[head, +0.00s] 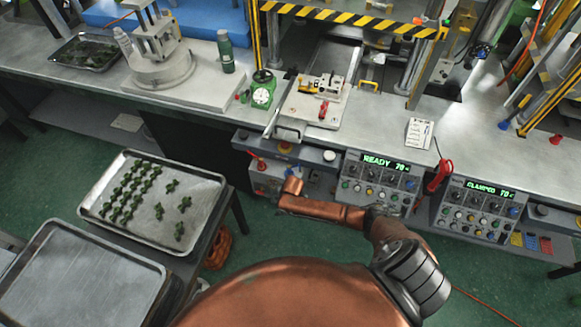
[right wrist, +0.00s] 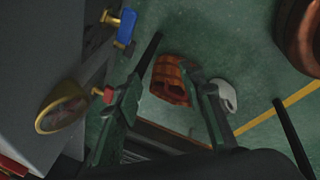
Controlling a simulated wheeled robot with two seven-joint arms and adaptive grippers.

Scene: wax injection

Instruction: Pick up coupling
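Several small dark green pieces lie in rows and loosely on a metal tray (head: 110,232) at the left in the head view; I cannot tell whether one is the coupling. My right arm reaches left, low in front of the bench, in the head view, where its fingers are hard to make out. In the right wrist view my right gripper (right wrist: 168,90) has its two fingers apart, with nothing held between them. An orange ribbed object (right wrist: 170,78) shows beyond the fingers, near the floor. My left gripper is not in view.
An empty metal tray (head: 75,280) is at the lower left. Control panels reading READY (head: 378,182) and CLAMPED (head: 483,208) line the bench front near my right arm. A fixture (head: 318,95) and green gauge (head: 262,90) stand on the bench. Green floor is open between trays and bench.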

